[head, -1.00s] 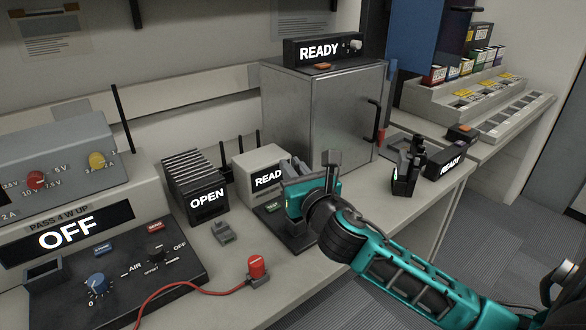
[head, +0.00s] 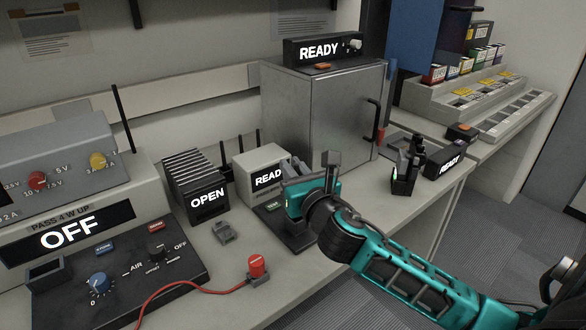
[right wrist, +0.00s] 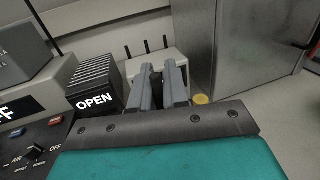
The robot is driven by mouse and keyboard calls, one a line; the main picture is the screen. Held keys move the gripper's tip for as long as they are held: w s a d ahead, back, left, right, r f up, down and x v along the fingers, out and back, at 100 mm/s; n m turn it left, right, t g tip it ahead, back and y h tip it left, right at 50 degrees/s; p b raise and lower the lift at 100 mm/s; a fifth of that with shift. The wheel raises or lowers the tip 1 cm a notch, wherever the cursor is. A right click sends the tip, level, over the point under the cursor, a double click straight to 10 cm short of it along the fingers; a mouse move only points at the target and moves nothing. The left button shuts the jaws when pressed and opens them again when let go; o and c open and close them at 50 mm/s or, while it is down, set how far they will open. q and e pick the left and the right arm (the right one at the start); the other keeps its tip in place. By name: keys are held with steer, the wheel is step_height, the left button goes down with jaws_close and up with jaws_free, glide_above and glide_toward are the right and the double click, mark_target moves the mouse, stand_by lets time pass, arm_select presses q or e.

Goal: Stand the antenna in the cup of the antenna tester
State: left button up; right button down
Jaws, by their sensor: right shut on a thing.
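My right gripper (head: 291,168) is in front of a pale box with a READY display (head: 262,168), which looks like the antenna tester. In the right wrist view my right gripper (right wrist: 161,82) has its two grey fingers close together. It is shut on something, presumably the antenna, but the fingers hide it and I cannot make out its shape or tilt. A dark base (head: 293,238) shows below the gripper. The cup cannot be made out behind the gripper. Thin black rods (head: 240,150) stand upright behind the pale box. My left gripper is not in view.
A black finned box reading OPEN (head: 195,187) stands left of the pale box. A metal cabinet (head: 335,110) stands close behind the gripper. A red plug with a cable (head: 257,266) and a small grey part (head: 224,233) are on the bench in front. A dark holder (head: 407,172) stands to the right.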

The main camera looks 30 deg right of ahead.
steer(key=shift+p, duration=0.3)
steer(key=shift+p, duration=0.35)
stand_by(0.5)
steer(key=shift+f+b, duration=1.6)
steer(key=shift+f, duration=0.7)
steer(key=c, duration=1.1)
jaws_free()
steer(key=shift+r, duration=0.1)
steer(key=shift+o, duration=0.2)
steer(key=shift+s, duration=0.25)
steer(key=s+a, duration=0.2)
steer(key=s, duration=1)
steer(key=shift+a, duration=0.15)
